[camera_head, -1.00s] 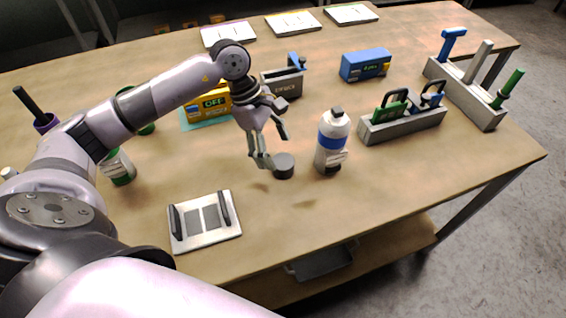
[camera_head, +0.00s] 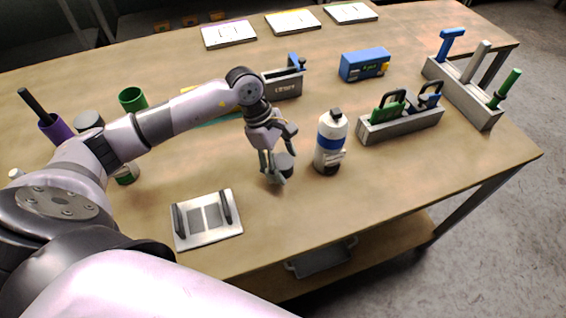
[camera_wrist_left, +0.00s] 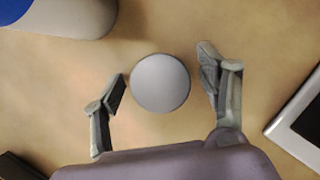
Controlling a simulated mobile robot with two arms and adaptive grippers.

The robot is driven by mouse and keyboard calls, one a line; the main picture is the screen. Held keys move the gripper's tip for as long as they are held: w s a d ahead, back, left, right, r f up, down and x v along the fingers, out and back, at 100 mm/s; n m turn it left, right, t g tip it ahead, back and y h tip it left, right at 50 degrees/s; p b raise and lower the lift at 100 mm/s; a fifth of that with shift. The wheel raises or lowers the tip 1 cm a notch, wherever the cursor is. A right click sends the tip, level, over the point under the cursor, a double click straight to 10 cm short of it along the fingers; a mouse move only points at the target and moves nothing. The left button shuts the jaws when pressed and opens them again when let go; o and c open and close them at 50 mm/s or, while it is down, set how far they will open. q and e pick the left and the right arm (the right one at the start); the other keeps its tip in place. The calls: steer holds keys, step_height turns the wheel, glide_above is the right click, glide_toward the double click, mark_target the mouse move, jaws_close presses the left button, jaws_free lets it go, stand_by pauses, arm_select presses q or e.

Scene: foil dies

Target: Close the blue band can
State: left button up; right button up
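In the left wrist view the lid (camera_wrist_left: 160,83) lies between the two fingers, with a gap on each side. My left gripper (camera_head: 278,158) is open and lowered around the lid, pointing down. My right gripper is not in view.
A metal plate with two dark handles (camera_head: 208,238) lies near the front edge. A grey rack with green and blue tools (camera_head: 400,126) stands right of the can. A blue box (camera_head: 365,64) and a grey holder (camera_head: 283,85) stand behind. Table is clear in front of the can.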

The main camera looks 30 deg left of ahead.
mark_target(283, 161)
arm_select(q)
steer(key=c, duration=0.7)
steer(key=shift+r, duration=0.1)
step_height(283, 161, up, 20)
steer(key=b, duration=0.2)
steer(key=shift+b, duration=0.3)
